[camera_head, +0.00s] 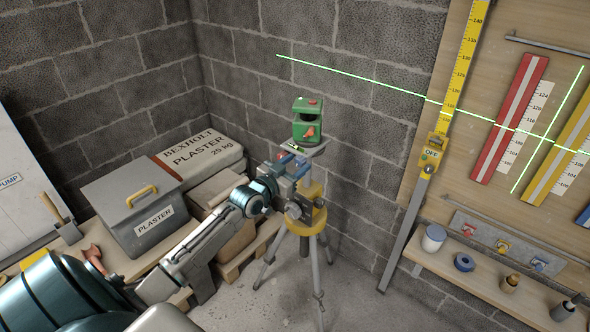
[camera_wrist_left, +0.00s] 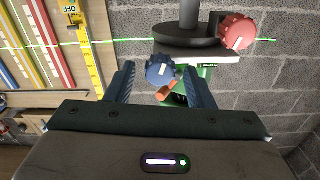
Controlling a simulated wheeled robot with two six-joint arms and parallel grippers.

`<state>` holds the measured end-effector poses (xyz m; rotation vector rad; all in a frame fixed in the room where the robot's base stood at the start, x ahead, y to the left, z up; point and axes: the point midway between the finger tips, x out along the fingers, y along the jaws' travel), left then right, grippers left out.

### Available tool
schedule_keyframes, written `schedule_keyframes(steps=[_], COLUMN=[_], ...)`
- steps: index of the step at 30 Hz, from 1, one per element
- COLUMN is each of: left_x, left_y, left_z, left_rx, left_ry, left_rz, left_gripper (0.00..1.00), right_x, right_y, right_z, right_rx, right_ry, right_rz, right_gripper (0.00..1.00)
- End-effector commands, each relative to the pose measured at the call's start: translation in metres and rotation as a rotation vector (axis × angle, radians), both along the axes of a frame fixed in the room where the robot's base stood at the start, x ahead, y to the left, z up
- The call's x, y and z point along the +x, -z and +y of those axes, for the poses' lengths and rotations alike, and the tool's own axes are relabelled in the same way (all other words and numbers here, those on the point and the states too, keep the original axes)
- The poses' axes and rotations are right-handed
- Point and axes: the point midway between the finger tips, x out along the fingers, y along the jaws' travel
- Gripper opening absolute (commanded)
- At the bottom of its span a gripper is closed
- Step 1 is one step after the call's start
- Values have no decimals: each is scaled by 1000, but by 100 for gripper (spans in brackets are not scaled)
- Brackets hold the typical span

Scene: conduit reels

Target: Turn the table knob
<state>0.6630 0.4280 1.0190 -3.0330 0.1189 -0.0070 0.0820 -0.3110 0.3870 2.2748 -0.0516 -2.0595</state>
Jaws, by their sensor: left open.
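A green laser level (camera_head: 307,120) stands on a small table (camera_wrist_left: 226,55) on top of a yellow-headed tripod (camera_head: 307,200). In the left wrist view, a blue knob (camera_wrist_left: 160,68) with a pale mark lies between my finger ends, with visible space on both sides. A red knob (camera_wrist_left: 237,31) sits at the table's other side. An orange lever (camera_wrist_left: 166,92) shows just beside the blue knob. My left gripper (camera_head: 291,168) is open at the tripod head and appears to hold nothing. It partly hides the table in the head view. My right gripper is not in view.
A yellow measuring staff (camera_head: 462,65) leans behind the tripod to the right, near a wall board (camera_head: 510,115). A grey plaster box (camera_head: 130,205) and plaster bags (camera_head: 200,155) stand at left. A shelf (camera_head: 490,285) holds small items. Bare floor lies around the tripod legs.

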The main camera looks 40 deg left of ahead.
Motion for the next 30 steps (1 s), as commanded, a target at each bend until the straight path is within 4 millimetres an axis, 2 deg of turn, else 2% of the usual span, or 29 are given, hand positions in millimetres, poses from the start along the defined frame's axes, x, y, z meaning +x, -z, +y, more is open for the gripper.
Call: schedule_keyframes(steps=[8,15,19,25,30], left_x=[1,1,1,1,1], left_y=[0,0,0,0,1], left_z=[0,0,0,0,1], left_rx=[0,0,-18,-182,-244], left_ry=[0,0,0,0,0], left_rz=[1,1,2,16,21], left_gripper=[48,4,4,4,4], right_x=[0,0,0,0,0], right_y=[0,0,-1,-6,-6], right_z=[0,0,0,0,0], right_rx=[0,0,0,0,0], right_ry=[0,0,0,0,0], right_rz=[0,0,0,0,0], right_gripper=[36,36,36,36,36])
